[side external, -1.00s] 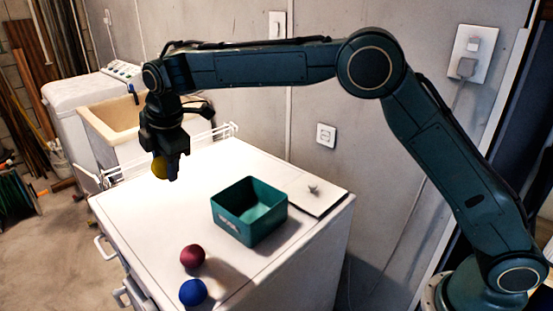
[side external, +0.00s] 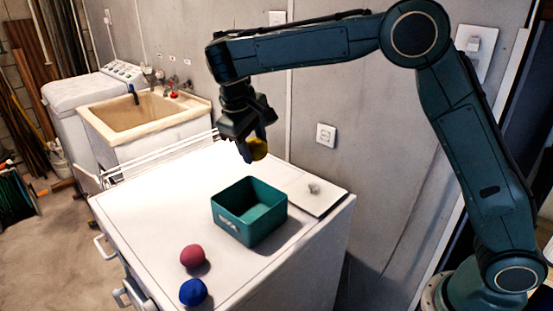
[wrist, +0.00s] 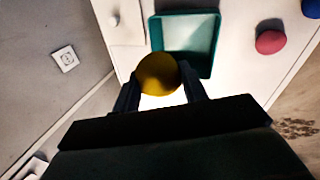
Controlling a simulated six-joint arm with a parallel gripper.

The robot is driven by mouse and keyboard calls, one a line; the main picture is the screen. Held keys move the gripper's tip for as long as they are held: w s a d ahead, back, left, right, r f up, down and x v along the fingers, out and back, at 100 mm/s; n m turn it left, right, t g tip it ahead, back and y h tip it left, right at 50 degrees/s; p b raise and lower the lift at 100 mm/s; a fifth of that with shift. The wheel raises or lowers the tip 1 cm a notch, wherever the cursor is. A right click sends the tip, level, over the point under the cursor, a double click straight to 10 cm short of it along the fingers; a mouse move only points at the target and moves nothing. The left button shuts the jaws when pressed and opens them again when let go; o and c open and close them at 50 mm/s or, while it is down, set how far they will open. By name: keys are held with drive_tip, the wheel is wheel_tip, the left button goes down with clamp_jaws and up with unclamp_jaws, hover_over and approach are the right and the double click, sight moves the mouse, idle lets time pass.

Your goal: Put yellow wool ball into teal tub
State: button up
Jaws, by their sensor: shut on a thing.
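The yellow wool ball (side external: 259,149) is held between the fingers of my gripper (side external: 252,152), which is shut on it. In the side view they are in the air, above and behind the teal tub (side external: 233,225). The tub is square, open-topped and stands on the white worktop; the inside that shows looks empty. In the wrist view the ball (wrist: 158,73) sits between the fingertips and overlaps the near-left edge of the tub (wrist: 214,45). The ball is apart from the tub.
A red ball (side external: 193,256) and a blue ball (side external: 193,292) lie on the white worktop (side external: 150,215) in front of the tub. A white board (side external: 325,203) with a small grey thing (side external: 314,188) lies right of the tub. A white rack (side external: 150,160) runs along the back-left edge.

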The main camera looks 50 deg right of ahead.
drive_tip(key=shift+f, duration=0.15)
wheel_tip(320, 180, down, 15)
drive_tip(key=shift+f, duration=0.2)
idle(0.4)
drive_tip(key=shift+f, duration=0.15)
drive_tip(key=shift+f, duration=2)
drive_tip(key=shift+f, duration=0.2)
drive_tip(key=o, duration=0.7)
drive_tip(key=shift+r, duration=0.1)
